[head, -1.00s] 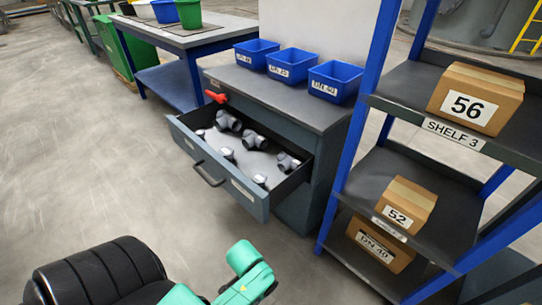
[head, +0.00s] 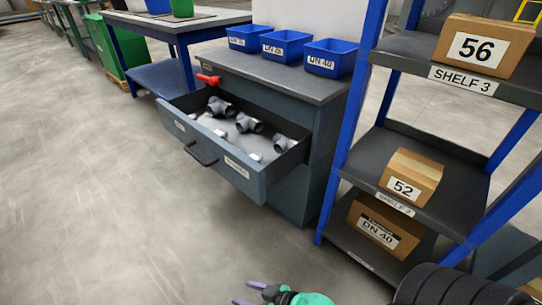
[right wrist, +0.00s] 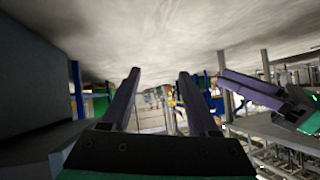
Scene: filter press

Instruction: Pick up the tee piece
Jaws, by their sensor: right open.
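Several grey pipe fittings lie in the open drawer (head: 232,172) in the head view. Three larger ones look like tee pieces: one at the back left (head: 220,106), one in the middle (head: 249,123) and one at the right (head: 283,143). Smaller light pieces lie nearer the drawer front, partly hidden by it. My right gripper (head: 244,293) is at the bottom of the head view, well short of the drawer. In the right wrist view its two purple fingers (right wrist: 158,75) stand apart with nothing between them. What looks like my left gripper (right wrist: 230,85) shows at the right there; its jaw opening is unclear.
Three blue bins (head: 286,46) stand on the cabinet top. A blue-framed shelf rack (head: 348,130) with boxes stands right of the cabinet. The floor before the drawer is clear.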

